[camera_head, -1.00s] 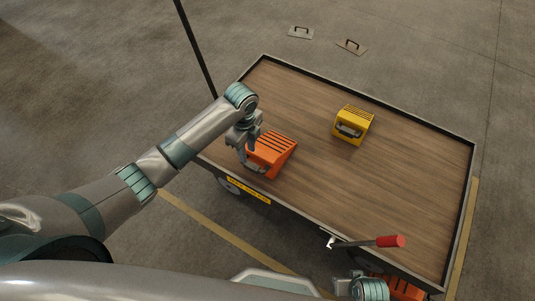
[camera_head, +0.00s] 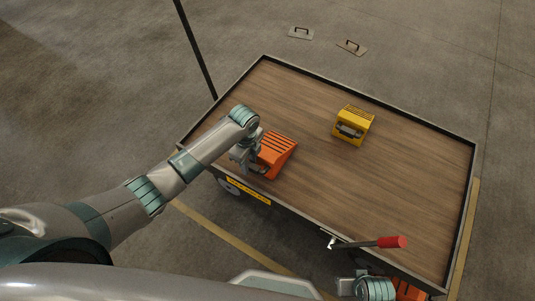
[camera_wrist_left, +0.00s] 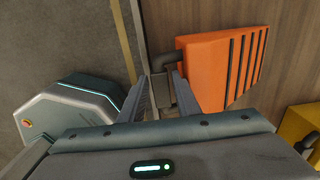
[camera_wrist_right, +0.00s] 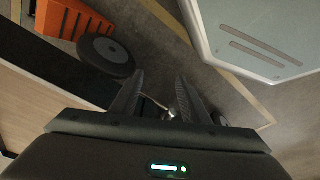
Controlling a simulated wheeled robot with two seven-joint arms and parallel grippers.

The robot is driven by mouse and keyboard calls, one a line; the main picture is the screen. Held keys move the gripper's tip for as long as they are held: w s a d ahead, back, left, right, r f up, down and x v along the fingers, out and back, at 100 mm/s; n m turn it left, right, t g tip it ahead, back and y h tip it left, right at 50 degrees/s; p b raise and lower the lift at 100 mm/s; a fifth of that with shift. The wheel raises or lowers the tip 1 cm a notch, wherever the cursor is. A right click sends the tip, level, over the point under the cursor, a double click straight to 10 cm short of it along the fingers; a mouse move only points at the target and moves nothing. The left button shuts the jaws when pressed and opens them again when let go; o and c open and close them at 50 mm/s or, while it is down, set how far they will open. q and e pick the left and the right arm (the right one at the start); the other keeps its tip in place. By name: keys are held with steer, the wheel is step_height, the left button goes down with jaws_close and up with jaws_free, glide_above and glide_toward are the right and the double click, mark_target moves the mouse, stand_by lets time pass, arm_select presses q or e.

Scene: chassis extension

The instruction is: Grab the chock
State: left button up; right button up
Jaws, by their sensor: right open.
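An orange chock (camera_head: 276,150) with dark slots and a grey handle sits on the wooden cart deck near its front left edge. My left gripper (camera_head: 243,158) is at the chock's handle side. In the left wrist view its fingers (camera_wrist_left: 161,92) are apart, and the orange chock (camera_wrist_left: 215,65) lies just beyond them, with its grey handle (camera_wrist_left: 172,62) near the gap between the tips. Whether the fingers touch the handle cannot be told. A yellow chock (camera_head: 353,125) stands farther back on the deck. My right gripper (camera_wrist_right: 158,95) is open and low near the cart's front right.
The cart deck (camera_head: 390,190) has a raised dark rim. A red-handled lever (camera_head: 390,242) sticks out at its front. Another orange chock (camera_wrist_right: 75,18) is below beside a wheel (camera_wrist_right: 106,55). Two small plates with handles lie on the floor behind. The deck's middle is clear.

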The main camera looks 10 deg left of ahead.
arm_select(q)
steer(key=shift+s+d+f, duration=0.1)
steer(key=shift+d+f, duration=0.15)
steer(key=shift+f, duration=0.15)
steer(key=f, duration=0.3)
steer(key=shift+s+d, duration=0.1)
steer(key=shift+d, duration=0.25)
steer(key=shift+f+b, duration=0.3)
steer(key=shift+f, duration=0.3)
arm_select(e)
steer(key=shift+v, duration=0.95)
steer(key=shift+w+a, duration=0.1)
steer(key=shift+w, duration=0.1)
arm_select(q)
jaws_close()
arm_select(e)
steer(key=shift+w, duration=0.1)
arm_select(q)
steer(key=shift+r, duration=0.15)
